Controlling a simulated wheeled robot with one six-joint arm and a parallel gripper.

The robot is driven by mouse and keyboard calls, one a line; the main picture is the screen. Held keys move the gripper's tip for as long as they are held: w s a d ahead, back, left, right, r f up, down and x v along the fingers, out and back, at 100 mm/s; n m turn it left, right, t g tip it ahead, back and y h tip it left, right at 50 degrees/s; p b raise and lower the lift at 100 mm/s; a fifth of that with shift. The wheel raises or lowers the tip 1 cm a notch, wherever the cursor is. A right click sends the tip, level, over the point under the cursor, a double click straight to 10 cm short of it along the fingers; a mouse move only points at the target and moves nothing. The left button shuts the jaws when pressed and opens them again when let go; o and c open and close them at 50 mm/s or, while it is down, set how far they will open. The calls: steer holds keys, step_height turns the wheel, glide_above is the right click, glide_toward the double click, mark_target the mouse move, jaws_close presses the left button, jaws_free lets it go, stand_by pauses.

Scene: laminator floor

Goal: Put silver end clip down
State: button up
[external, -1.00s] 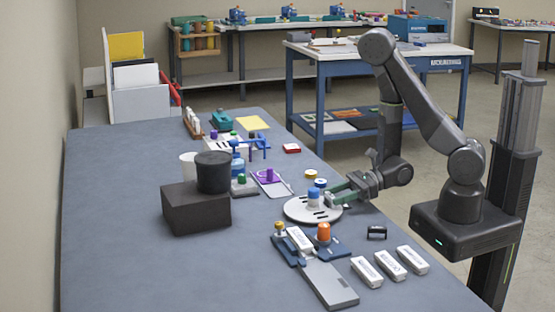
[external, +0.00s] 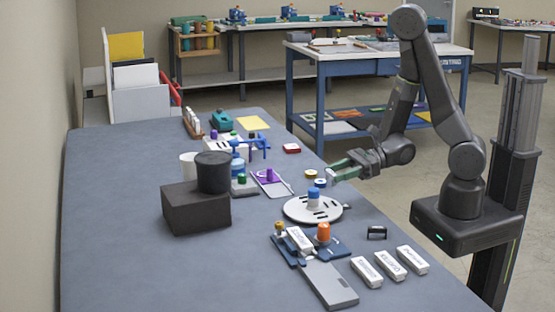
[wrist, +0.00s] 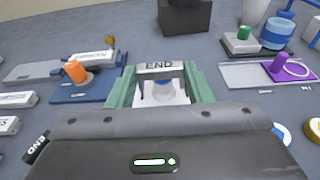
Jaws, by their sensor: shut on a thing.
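My gripper (external: 343,170) has green fingers and is shut on the silver end clip (wrist: 160,67), a pale bar marked END that spans the fingertips in the wrist view. In the external view the clip (external: 332,174) is a small light piece at the fingertips, raised above the table. A white round plate (external: 298,212) with a blue knob (external: 313,195) sits below and to the left of the gripper. The plate is partly hidden behind the clip and fingers in the wrist view. A black end clip (external: 376,233) lies on the table, right of the plate.
A blue fixture with an orange knob (external: 323,232) and several labelled white blocks (external: 390,265) are at the front. A purple piece on a tray (external: 272,187) and a black box (external: 196,212) stand further left. Bare table (external: 130,250) lies at the left.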

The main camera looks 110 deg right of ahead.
step_height(320, 180, up, 3)
steer(key=shift+w+p, duration=0.15)
steer(key=shift+p, duration=0.15)
